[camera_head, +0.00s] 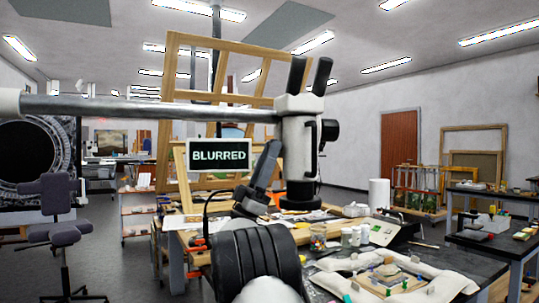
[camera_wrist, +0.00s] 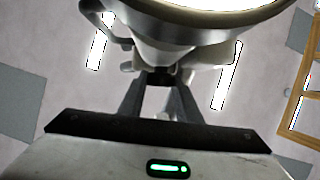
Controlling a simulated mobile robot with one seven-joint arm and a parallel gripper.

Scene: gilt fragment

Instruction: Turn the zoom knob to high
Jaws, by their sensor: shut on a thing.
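The microscope (camera_head: 299,140) is a white body with two dark eyepieces, hanging from a grey horizontal boom (camera_head: 150,106). My gripper (camera_head: 274,150) reaches up to the left side of its body. In the wrist view, my gripper (camera_wrist: 158,90) has both fingers closing in on a small dark part (camera_wrist: 157,76), seemingly the zoom knob, below the pale microscope housing. The gripper is shut on it. The knob's marking and setting cannot be read. A dark knob (camera_head: 329,130) also shows on the body's right side. A black sign (camera_head: 219,154) reads "BLURRED".
Below the microscope is a cluttered workbench with small jars (camera_head: 350,236), a grey-green box (camera_head: 395,232) and a white padded cushion (camera_head: 400,282) around a gilt fragment. A wooden easel (camera_head: 170,110) stands behind the boom. An office chair (camera_head: 60,215) is at left.

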